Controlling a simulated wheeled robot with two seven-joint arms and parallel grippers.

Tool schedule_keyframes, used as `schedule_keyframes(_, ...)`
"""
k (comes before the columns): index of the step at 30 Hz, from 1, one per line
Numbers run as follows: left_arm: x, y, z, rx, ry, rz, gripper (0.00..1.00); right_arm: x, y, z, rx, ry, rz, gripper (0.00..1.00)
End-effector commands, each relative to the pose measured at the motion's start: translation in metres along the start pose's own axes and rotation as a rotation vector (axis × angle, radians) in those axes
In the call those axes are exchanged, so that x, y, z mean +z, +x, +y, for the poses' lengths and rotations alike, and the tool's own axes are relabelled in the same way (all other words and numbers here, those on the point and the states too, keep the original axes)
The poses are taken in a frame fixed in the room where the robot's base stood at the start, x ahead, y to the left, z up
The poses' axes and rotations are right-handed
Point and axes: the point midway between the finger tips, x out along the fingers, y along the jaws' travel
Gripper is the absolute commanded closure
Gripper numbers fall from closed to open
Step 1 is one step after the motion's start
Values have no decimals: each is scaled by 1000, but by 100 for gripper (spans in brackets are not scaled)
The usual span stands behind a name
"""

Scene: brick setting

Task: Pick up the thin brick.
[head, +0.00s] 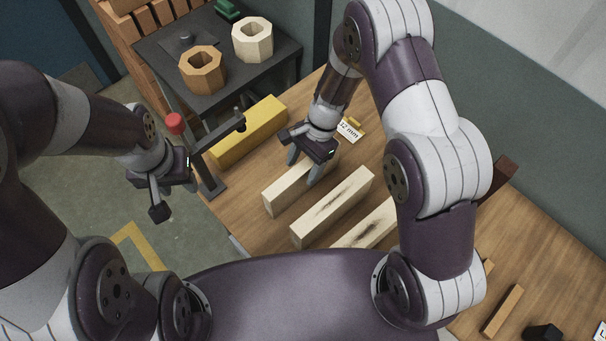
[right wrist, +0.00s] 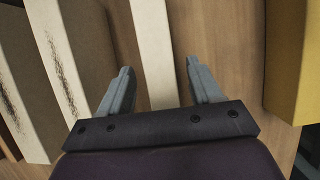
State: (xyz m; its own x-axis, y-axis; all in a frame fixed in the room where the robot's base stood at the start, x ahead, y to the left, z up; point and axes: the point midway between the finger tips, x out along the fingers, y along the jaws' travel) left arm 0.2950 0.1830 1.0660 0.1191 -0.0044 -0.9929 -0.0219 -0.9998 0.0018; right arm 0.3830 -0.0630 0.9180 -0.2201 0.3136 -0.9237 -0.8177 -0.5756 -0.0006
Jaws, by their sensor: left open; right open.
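Three pale bricks lie side by side on the wooden table. The one nearest the yellow block is plain and looks narrowest in the right wrist view, so I take it as the thin brick (head: 283,197); it also shows there (right wrist: 152,45). My right gripper (head: 303,168) is open above it, with one finger on each side of the brick in the right wrist view (right wrist: 162,85). Whether the fingers touch it I cannot tell. The gripper hides part of its far end. My left gripper (head: 176,197) is open and empty, out over the floor beside the table.
Two pale bricks with dark marks (head: 333,205) (head: 366,228) lie to the right. A long yellow block (head: 250,132) lies to the left. A red-topped post (head: 174,123) stands near my left gripper. A "32 mm" card (head: 350,131) lies behind. A dark stand (head: 150,47) holds hollow blocks.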

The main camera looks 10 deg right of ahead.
Motion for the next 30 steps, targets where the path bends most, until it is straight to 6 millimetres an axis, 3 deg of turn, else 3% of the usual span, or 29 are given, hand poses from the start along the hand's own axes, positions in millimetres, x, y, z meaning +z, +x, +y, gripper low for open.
schedule_keyframes(8, 0, 0, 0, 0, 0, 0, 57, 0, 7, 0, 0, 0, 0, 36)
schedule_keyframes(12, 0, 0, 0, 0, 0, 0, 57, 0, 7, 0, 0, 0, 1, 82)
schedule_keyframes(14, 0, 0, 0, 0, 0, 0, 57, 0, 7, 0, 0, 0, 1, 100)
schedule_keyframes(30, 0, 0, 0, 0, 0, 0, 57, 0, 6, 0, -1, 0, 1, 100)
